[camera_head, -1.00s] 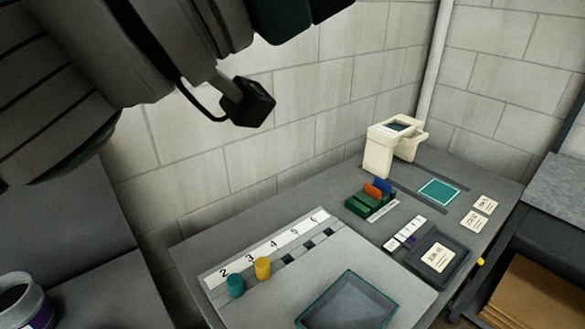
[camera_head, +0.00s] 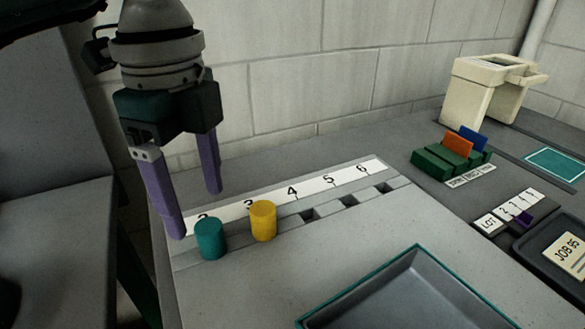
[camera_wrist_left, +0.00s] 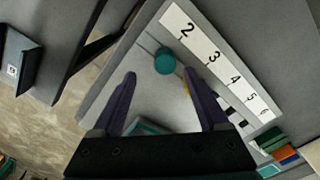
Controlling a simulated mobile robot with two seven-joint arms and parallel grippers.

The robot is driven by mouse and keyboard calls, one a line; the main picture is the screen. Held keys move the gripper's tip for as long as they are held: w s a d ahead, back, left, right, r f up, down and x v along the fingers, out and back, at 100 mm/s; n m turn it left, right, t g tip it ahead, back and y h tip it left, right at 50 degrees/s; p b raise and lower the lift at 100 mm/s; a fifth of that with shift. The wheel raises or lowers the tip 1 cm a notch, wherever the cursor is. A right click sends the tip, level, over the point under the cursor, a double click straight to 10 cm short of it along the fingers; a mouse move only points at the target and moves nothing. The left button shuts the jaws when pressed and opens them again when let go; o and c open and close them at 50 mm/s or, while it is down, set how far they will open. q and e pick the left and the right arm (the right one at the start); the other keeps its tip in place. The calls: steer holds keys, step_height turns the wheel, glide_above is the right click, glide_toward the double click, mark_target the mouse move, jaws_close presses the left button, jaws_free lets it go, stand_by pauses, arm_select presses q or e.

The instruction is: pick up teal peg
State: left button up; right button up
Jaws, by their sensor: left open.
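The teal peg (camera_head: 210,239) stands upright at the position marked 2 on the numbered rack. It also shows in the left wrist view (camera_wrist_left: 165,61), ahead of the fingers. A yellow peg (camera_head: 263,221) stands upright beside it at position 3; in the left wrist view it is mostly hidden by a finger. My left gripper (camera_head: 196,212) is open and empty, its purple fingers pointing down, above and behind the teal peg in the head view. I see no contact with the peg. My right gripper is not in view.
The number strip (camera_head: 335,181) runs behind the pegs, with empty square slots (camera_head: 349,201) to their right. A teal-rimmed tray (camera_head: 416,250) lies in front. Green holders with cards (camera_head: 451,156), a cream device (camera_head: 488,88) and a dark job tray (camera_head: 530,243) stand to the right.

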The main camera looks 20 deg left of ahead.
mark_target(208, 225)
arm_select(q)
steer(key=f, duration=0.6)
steer(key=shift+w+f, duration=0.35)
jaws_close()
stand_by(0.3)
